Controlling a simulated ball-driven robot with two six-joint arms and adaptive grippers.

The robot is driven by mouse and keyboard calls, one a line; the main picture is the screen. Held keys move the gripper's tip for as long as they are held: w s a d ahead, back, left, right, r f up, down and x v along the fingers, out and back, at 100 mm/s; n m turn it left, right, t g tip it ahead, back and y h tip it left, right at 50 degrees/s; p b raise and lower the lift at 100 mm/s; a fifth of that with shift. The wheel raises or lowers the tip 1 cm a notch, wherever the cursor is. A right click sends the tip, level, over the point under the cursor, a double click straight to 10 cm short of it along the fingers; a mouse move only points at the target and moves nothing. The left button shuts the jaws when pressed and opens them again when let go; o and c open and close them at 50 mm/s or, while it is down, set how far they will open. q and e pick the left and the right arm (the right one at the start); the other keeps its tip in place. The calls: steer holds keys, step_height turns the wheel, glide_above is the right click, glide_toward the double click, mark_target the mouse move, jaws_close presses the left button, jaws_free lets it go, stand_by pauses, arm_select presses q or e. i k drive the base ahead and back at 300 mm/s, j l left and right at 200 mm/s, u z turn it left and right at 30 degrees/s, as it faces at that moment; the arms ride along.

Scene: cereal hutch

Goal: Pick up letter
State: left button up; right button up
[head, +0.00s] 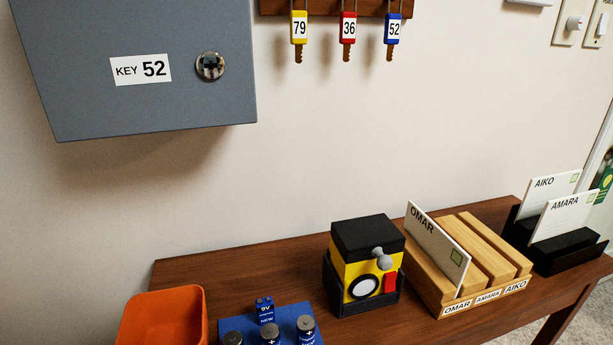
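A white letter marked OMAR (438,246) stands tilted in the leftmost slot of the wooden sorter (459,294), whose front labels read OMAR, AMARA and AIKO. The other slots look empty. A letter marked AMARA (563,217) and a letter marked AIKO (546,194) stand in the black holder (564,257) right of the sorter, AMARA in front of AIKO. Their lower edges are hidden in the holder. Neither of my grippers is in view.
On the brown table (250,262) are a yellow and black device (364,265), an orange bin (165,318) and a blue battery tray (238,322). A grey key box (140,100) overhangs at left. Numbered keys (347,35) hang on the wall.

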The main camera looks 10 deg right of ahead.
mark_target(562, 216)
steer(key=z, duration=1.7)
steer(key=l+u, duration=0.2)
steer(key=l, duration=0.15)
steer(key=k+l+u, duration=0.15)
steer(key=l, duration=0.15)
